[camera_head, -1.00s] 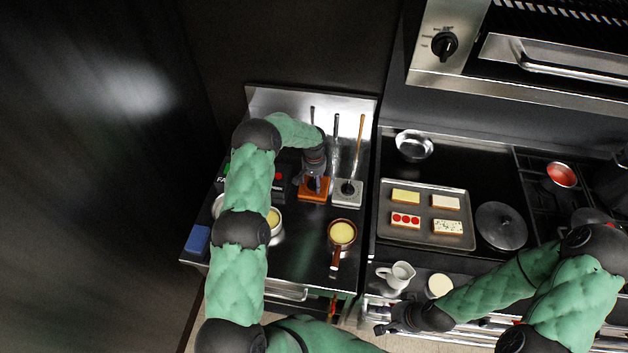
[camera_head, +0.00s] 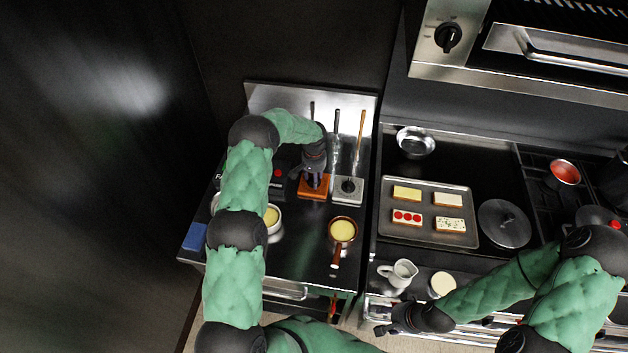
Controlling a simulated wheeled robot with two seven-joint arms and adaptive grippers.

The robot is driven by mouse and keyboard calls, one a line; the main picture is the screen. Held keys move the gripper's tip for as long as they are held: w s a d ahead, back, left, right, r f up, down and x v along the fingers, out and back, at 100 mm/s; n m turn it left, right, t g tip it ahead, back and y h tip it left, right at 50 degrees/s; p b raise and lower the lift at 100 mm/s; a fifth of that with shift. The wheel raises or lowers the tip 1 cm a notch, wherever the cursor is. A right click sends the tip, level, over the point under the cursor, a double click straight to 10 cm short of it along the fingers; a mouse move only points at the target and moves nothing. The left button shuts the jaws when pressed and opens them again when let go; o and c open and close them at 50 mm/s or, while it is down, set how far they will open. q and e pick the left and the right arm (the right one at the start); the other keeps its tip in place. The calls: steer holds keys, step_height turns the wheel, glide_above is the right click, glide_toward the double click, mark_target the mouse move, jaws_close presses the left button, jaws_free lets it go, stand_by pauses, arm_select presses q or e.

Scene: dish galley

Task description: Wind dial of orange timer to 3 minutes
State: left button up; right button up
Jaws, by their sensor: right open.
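The orange timer (camera_head: 313,192) stands on the left counter, next to a grey timer-like block (camera_head: 347,190) with a dark dial. My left gripper (camera_head: 314,184) points down over the orange timer, at its dial. The gripper hides the dial and its reading, and I cannot tell whether the fingers are closed on it. My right gripper (camera_head: 384,322) is open and empty at the front of the right counter, below the white jug, far from the timer.
A brown-handled pan (camera_head: 342,231) and a white pot (camera_head: 274,228) stand in front of the timers. Several upright utensils (camera_head: 360,135) stand behind. A tray of toasts (camera_head: 458,240), a white jug (camera_head: 399,272) and a lid (camera_head: 503,224) are to the right. A blue sponge (camera_head: 195,237) lies at left.

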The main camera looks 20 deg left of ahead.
arm_select(q)
steer(key=m+b, duration=0.3)
steer(key=shift+f+m, duration=0.25)
steer(key=shift+m, duration=0.05)
steer(key=shift+d+r+m+b, duration=0.15)
steer(key=shift+m+b, duration=0.95)
steer(key=shift+m, duration=1.2)
steer(key=o, duration=1.2)
steer(key=shift+c, duration=0.2)
steer(key=shift+r, duration=0.1)
steer(key=shift+r, duration=0.2)
step_height(320, 180, up, 12)
steer(key=shift+f, duration=0.25)
